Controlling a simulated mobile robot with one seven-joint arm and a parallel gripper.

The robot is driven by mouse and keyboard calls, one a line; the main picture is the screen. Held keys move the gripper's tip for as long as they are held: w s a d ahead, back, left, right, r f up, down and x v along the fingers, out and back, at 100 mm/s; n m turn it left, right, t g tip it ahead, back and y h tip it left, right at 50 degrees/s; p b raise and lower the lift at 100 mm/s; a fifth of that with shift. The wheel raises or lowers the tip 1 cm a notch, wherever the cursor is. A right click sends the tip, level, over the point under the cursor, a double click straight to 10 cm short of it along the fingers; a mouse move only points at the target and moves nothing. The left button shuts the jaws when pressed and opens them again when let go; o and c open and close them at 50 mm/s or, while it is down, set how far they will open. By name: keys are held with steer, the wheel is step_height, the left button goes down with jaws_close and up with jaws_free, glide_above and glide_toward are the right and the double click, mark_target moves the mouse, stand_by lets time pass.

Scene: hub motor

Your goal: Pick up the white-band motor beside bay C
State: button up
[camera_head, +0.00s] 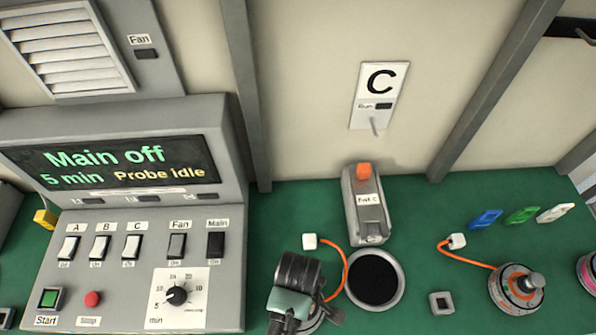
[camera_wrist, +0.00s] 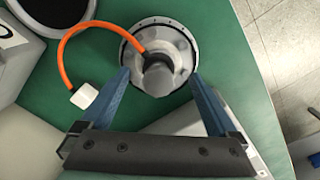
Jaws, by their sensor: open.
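The motor (camera_wrist: 160,58) by bay C is a round grey-white body with a dark central shaft, seen from above in the wrist view. Its orange cable runs to a white plug (camera_wrist: 84,95). In the head view my gripper hides most of this motor; the plug (camera_head: 310,241) and cable show. My gripper (camera_wrist: 159,76) is open, with its blue fingers on either side of the motor's near half; I cannot tell whether they touch it. In the head view my gripper (camera_head: 303,306) is left of bay C's black round pad (camera_head: 374,279). The C sign (camera_head: 379,94) is on the wall.
A grey fuse C block (camera_head: 364,205) with an orange top stands behind the pad. Another motor (camera_head: 516,290) with an orange cable is to the right, near a small square socket (camera_head: 441,303). The control panel (camera_head: 135,280) fills the left; its screen reads "Main off".

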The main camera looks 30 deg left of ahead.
steer(key=shift+w+f, duration=0.1)
steer(key=shift+f, duration=1.45)
jaws_close()
steer(key=shift+w+r, duration=0.1)
steer(key=shift+r, duration=0.05)
